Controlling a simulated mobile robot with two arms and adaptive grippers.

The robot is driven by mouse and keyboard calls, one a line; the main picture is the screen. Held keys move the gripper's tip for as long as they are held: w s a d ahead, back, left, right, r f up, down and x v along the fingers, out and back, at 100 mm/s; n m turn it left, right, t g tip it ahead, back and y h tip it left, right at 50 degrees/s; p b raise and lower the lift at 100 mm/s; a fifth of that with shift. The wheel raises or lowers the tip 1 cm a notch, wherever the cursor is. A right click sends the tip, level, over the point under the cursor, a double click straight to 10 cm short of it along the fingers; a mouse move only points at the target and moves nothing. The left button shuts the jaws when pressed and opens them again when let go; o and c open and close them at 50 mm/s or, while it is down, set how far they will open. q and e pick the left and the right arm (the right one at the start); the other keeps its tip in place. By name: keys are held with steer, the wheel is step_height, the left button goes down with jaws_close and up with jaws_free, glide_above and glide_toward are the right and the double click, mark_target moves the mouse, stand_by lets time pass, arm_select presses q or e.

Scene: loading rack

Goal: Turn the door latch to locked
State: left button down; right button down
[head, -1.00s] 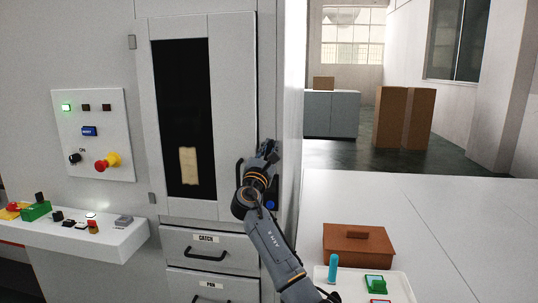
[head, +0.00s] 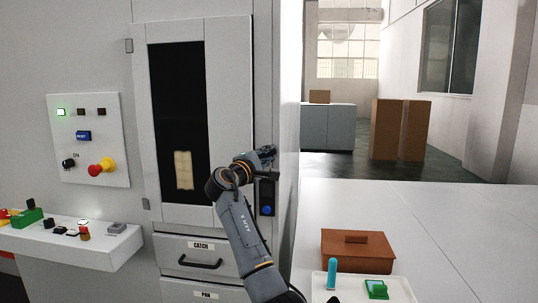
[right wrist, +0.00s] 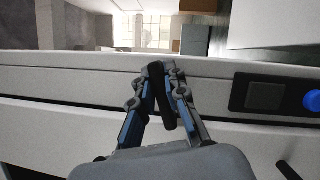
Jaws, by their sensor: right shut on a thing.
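The white cabinet door (head: 228,120) with a dark window stands closed, as far as I can see. My right gripper (head: 268,153) is at the door's right edge in the head view. In the right wrist view its fingers (right wrist: 162,98) are shut on the dark bar of the door latch (right wrist: 158,85). In the head view the arm and gripper hide most of the latch. A dark plate (right wrist: 264,95) with a blue button (right wrist: 312,102) is beside the latch; the button also shows in the head view (head: 266,210). My left gripper is not in view.
A control panel (head: 110,135) and a shelf with small parts (head: 100,250) are on the left. Drawers (head: 225,262) lie below the door. A white table (head: 450,235) on the right holds a brown box (head: 357,260) and a tray (head: 400,287).

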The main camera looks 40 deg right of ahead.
steer(key=shift+f+m+y, duration=0.15)
steer(key=shift+m+y, duration=0.35)
steer(key=shift+m, duration=1.1)
steer(key=c, duration=1.4)
jaws_free()
steer(key=shift+w, duration=0.1)
steer(key=shift+o, duration=0.2)
steer(key=shift+w+f+g, duration=0.1)
steer(key=shift+w+g, duration=0.1)
steer(key=shift+g, duration=0.1)
steer(key=shift+s+a, duration=0.2)
steer(key=shift+a, duration=0.2)
steer(key=v, duration=1.1)
steer(key=shift+a, duration=0.2)
